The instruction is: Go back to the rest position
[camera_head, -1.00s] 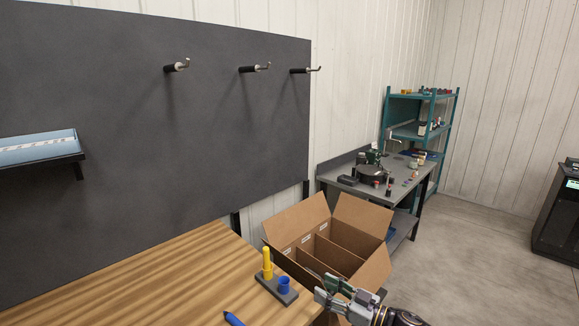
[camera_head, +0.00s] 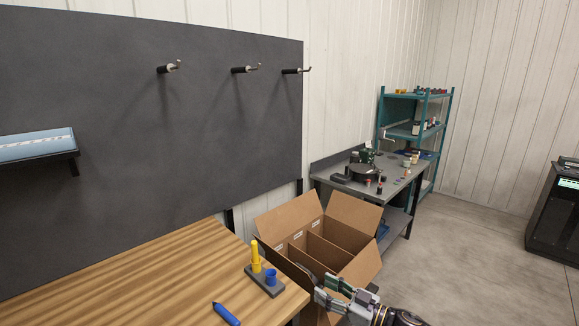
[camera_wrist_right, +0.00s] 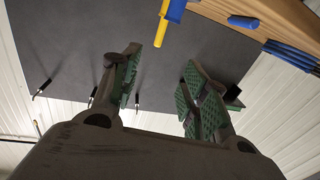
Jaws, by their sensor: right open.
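My right gripper (camera_head: 322,288) comes in from the bottom right of the head view, in front of the open cardboard box and just right of the table's corner. It also shows in the right wrist view (camera_wrist_right: 160,88), where its green-padded fingers stand apart with nothing between them. My left gripper is out of view.
The wooden table (camera_head: 120,275) holds a grey block (camera_head: 268,285) with yellow and blue pieces and a blue pen-like item (camera_head: 225,313). The divided cardboard box (camera_head: 360,268) stands beside it. A grey workbench (camera_head: 400,185) and teal shelf (camera_head: 416,93) stand behind.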

